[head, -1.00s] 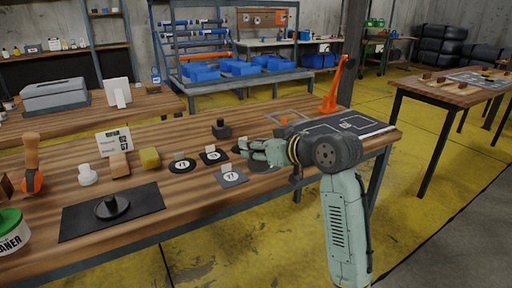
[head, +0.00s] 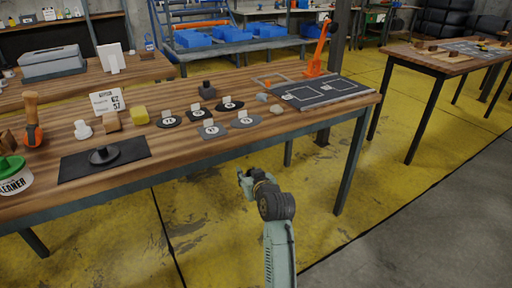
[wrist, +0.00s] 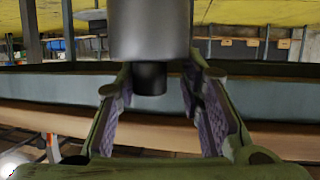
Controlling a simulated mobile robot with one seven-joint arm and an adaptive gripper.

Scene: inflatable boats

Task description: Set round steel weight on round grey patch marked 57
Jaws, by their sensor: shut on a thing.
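My gripper (head: 246,182) hangs in front of the table's near edge, over the yellow floor. In the wrist view its fingers (wrist: 155,110) are shut on a smooth grey cylinder with a narrower dark end, which I take to be the round steel weight (wrist: 150,30). In the head view the weight is hard to make out. On the table are two grey patches, a left one (head: 214,132) and a right one (head: 247,123), each with a small number card. The right one looks rounder. The card numbers are too small to read surely.
Black patches (head: 169,122) with cards lie near the grey ones, and a dark block weight (head: 207,91) stands behind. A sign (head: 107,102) shows 62 and 57. A black mat (head: 135,149) bears a dark knobbed disc (head: 103,156). An orange lever (head: 318,50) stands at the right end.

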